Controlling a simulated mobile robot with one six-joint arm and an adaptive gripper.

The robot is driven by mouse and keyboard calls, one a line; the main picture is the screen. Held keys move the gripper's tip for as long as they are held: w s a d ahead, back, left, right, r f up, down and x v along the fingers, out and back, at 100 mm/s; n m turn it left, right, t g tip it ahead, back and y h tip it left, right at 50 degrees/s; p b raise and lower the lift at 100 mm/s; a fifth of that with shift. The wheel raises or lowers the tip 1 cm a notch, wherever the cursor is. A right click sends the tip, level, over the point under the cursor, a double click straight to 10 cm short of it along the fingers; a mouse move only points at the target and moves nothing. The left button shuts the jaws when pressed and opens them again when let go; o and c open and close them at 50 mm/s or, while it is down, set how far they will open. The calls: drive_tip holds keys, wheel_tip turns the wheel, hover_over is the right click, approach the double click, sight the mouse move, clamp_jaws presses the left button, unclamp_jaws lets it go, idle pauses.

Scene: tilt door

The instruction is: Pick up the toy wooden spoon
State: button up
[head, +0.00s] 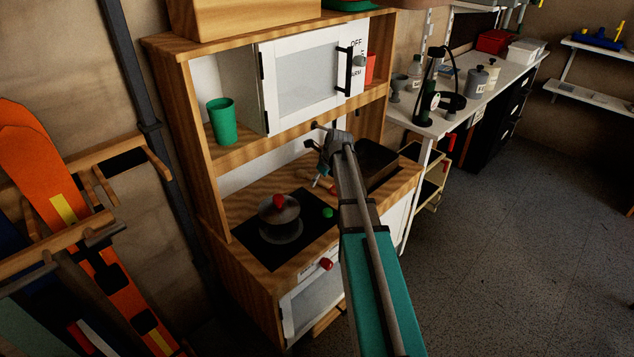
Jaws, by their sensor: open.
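My gripper (320,172) is open and points down just above the wooden countertop of the toy kitchen (262,192), between the black hob and the dark sink. A small light-brown piece (331,187) shows on the counter right beside the fingers. It may be the toy wooden spoon, but it is too small and too covered by my gripper and arm to be sure. I cannot tell whether the fingers touch it.
A lidded pot (281,220) with a red knob stands on the black hob (247,243). A green cup (221,121) sits on the shelf beside the white microwave door (305,80). The upper shelf overhangs the counter. Orange boards (75,215) lean at left. Floor is free at right.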

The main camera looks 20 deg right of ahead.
idle(0.6)
clamp_jaws()
